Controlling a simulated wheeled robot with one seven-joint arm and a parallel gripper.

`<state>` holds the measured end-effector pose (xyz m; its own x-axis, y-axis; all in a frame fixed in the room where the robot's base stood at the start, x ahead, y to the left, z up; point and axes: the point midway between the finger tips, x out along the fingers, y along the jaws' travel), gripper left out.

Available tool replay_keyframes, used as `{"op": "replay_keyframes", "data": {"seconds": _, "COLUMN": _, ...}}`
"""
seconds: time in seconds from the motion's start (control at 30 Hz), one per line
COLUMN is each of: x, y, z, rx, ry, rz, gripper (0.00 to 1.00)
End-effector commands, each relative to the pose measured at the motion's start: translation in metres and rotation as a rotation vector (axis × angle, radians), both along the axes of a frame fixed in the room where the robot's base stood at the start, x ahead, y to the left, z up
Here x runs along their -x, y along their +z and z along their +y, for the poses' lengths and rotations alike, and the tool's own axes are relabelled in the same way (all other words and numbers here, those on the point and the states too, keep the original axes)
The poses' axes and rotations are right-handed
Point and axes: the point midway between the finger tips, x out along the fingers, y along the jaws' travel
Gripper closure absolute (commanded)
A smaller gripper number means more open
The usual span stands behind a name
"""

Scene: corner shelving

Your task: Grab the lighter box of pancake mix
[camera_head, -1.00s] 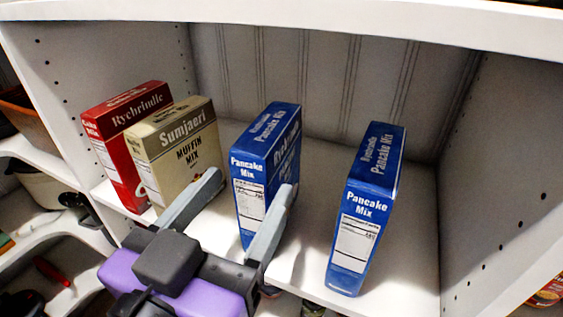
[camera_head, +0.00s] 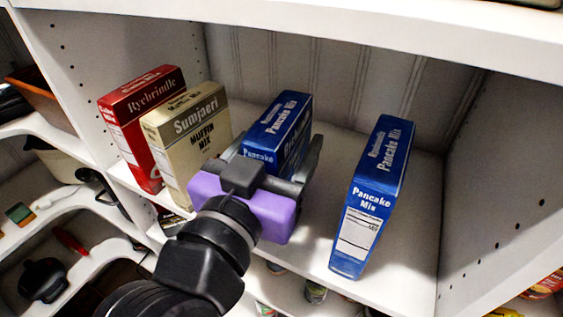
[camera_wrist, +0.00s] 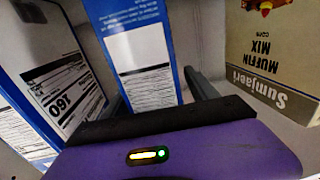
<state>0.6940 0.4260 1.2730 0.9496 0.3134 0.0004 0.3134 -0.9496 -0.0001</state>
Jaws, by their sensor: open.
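Two blue pancake mix boxes stand upright on the shelf, one in the middle (camera_head: 277,127) and one to the right (camera_head: 372,195). Both look a similar blue; I cannot tell which is lighter. My gripper (camera_head: 277,155) is open, with one finger on each side of the middle box, whose lower front is hidden behind the purple gripper body. In the wrist view that box (camera_wrist: 135,45) stands in front of the gripper, and one finger shows to its right. I cannot tell whether the fingers touch it.
A tan muffin mix box (camera_head: 190,135) stands close to the left of my gripper; it also shows in the wrist view (camera_wrist: 275,60). A red cake mix box (camera_head: 142,125) stands beyond it. Bare shelf lies between the blue boxes. The upper shelf edge (camera_head: 400,40) runs overhead.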

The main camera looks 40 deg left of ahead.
Motion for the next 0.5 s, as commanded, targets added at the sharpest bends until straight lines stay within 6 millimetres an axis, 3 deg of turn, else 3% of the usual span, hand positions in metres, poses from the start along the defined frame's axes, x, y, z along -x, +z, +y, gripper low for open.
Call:
{"op": "replay_keyframes", "data": {"seconds": 0.07, "x": 0.0002, "y": -0.0002, "z": -0.0001, "rx": 0.0, "ry": 0.0, "rz": 0.0, "gripper": 0.33}}
{"op": "replay_keyframes", "data": {"seconds": 0.4, "x": 0.0005, "y": -0.0002, "z": -0.0001, "rx": 0.0, "ry": 0.0, "rz": 0.0, "gripper": 0.97}}
{"op": "replay_keyframes", "data": {"seconds": 0.5, "x": 0.0005, "y": -0.0001, "z": -0.0001, "rx": 0.0, "ry": 0.0, "rz": 0.0, "gripper": 0.97}}
